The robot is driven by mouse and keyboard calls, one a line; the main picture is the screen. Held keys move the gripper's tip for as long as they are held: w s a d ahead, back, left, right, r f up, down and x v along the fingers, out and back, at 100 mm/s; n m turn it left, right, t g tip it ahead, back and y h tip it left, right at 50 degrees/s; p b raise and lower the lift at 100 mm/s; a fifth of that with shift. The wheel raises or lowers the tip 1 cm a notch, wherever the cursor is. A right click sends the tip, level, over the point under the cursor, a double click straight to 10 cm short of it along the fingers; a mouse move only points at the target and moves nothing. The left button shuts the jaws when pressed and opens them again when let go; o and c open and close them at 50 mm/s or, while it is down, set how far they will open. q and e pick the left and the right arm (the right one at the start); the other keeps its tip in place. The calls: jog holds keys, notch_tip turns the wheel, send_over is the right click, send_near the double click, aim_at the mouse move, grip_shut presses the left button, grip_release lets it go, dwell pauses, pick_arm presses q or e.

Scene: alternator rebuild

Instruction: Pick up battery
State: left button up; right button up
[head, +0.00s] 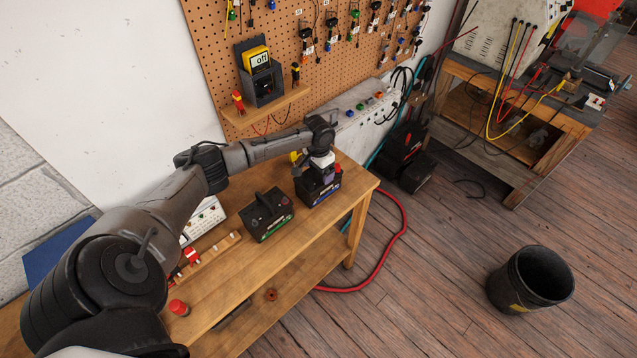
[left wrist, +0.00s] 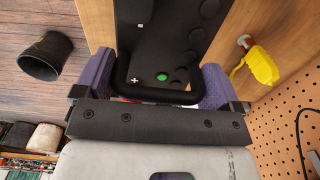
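A black battery (head: 319,187) with a blue and red label stands upright at the right end of the wooden bench. A second black battery (head: 267,214) with a green label stands to its left. My left gripper (head: 322,167) is at the top of the right-hand battery. In the left wrist view the purple fingers (left wrist: 158,85) are spread wide, one at each end of the battery's black handle (left wrist: 158,97). I cannot tell whether they touch it. The battery top (left wrist: 170,40) has a green dot. My right gripper is not in view.
The bench (head: 225,285) stands against a wall with a tool pegboard (head: 215,50). A yellow clamp (left wrist: 262,65) is beside the battery. A red cylinder (head: 179,307) stands on the bench's left part. A black bucket (head: 530,279) and a red hose (head: 392,248) are on the floor.

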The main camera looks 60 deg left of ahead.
pick_arm(q)
jog(key=c, duration=1.2)
jog(key=shift+r, duration=0.2)
jog(key=shift+c, duration=0.4)
